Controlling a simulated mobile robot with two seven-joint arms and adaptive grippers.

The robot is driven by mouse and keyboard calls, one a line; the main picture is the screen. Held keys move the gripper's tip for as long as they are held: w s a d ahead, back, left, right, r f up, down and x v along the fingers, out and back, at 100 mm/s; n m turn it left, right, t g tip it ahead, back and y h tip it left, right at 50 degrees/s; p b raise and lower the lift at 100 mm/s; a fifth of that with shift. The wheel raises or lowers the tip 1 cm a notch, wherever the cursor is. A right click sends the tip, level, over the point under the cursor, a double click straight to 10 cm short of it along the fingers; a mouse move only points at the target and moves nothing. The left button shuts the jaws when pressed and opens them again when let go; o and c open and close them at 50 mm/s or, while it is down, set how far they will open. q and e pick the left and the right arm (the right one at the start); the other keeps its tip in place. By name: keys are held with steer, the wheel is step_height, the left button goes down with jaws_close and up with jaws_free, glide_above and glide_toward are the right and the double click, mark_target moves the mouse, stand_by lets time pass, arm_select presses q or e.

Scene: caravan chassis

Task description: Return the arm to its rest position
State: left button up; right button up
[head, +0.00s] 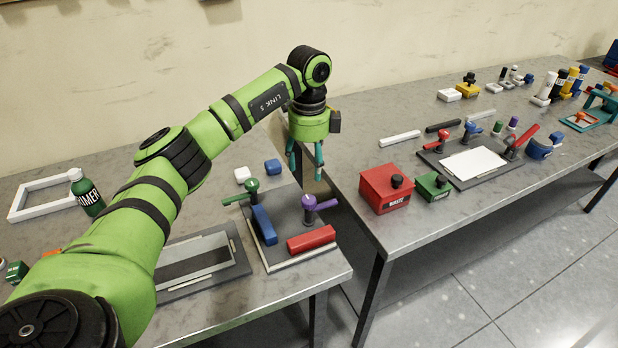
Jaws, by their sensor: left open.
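My left arm reaches in from the lower left of the head view, green with black joints. My left gripper (305,176) hangs pointing down, with its two teal fingers apart and nothing between them. It is above the gap between the two grey tables, near the right edge of the left table (200,319). It looks clear of the fixture board (262,252) below it. My right gripper does not show.
The board carries a blue block (264,225), a red block (311,239), a green clamp (252,188) and a purple clamp (310,208). A green bottle (88,196) stands beside my arm. The right table holds a red box (384,190), a green box (432,187) and several tools.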

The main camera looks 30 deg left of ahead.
arm_select(q)
steer(key=shift+r, duration=0.65)
